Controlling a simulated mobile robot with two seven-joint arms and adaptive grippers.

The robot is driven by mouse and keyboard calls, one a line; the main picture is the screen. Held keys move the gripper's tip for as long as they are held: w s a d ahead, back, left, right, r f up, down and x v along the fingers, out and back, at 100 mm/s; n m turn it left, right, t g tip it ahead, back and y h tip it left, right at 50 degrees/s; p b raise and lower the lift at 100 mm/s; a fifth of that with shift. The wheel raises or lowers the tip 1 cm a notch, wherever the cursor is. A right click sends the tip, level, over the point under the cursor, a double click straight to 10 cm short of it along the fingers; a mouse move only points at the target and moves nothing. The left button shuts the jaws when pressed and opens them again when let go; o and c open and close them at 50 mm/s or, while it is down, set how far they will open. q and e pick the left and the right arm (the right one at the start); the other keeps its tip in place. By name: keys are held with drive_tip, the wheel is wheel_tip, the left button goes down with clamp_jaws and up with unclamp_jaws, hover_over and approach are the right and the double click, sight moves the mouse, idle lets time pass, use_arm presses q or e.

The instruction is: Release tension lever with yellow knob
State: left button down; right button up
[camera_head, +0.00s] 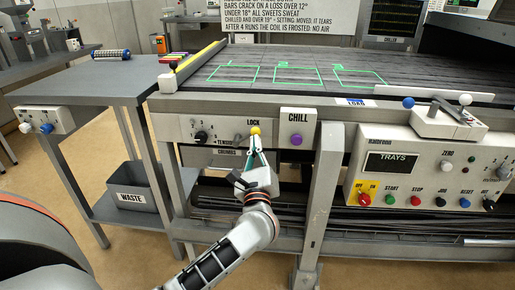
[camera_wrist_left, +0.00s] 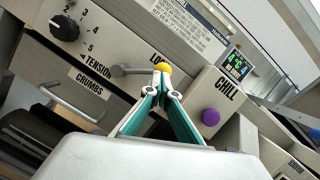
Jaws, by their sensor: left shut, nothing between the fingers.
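The tension lever (camera_wrist_left: 130,70) is a grey rod on the front panel with a yellow knob (camera_head: 255,131) at its end, just under the LOCK label. In the left wrist view the yellow knob (camera_wrist_left: 163,68) shows right at my left gripper's fingertips (camera_wrist_left: 161,80). My left gripper (camera_head: 256,146) is shut, with its teal fingers together just below the knob; nothing is between them. I cannot tell whether the tips touch the knob. My right gripper is not in view.
A black tension dial (camera_wrist_left: 64,27) sits left of the lever, above the crumbs drawer handle (camera_wrist_left: 75,103). A CHILL box with a purple button (camera_head: 296,139) is close on the right. The slatted conveyor (camera_head: 300,78) lies above.

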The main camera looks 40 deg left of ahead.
use_arm(q)
drive_tip(key=shift+s+a+r+n+g+y, duration=0.15)
drive_tip(key=shift+r+n+g, duration=0.15)
drive_tip(key=shift+n, duration=0.5)
drive_tip(key=shift+s+a+r+n+g+y, duration=0.1)
drive_tip(key=shift+a+r+n+g+y, duration=0.2)
drive_tip(key=shift+n, duration=0.5)
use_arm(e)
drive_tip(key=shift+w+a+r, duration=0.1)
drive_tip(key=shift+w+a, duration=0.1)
use_arm(q)
drive_tip(key=shift+r+n+b, duration=0.25)
drive_tip(key=shift+n+b, duration=0.05)
drive_tip(key=shift+n, duration=0.2)
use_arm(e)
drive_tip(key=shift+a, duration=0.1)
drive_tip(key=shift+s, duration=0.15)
use_arm(q)
drive_tip(key=w+f+b+v, duration=0.1)
drive_tip(key=f+b+v, duration=0.1)
drive_tip(key=v, duration=1.1)
drive_tip(key=shift+d+f, duration=0.15)
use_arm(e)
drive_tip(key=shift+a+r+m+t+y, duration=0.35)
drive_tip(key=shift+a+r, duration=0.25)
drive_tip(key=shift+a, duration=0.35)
use_arm(q)
drive_tip(key=shift+w, duration=0.1)
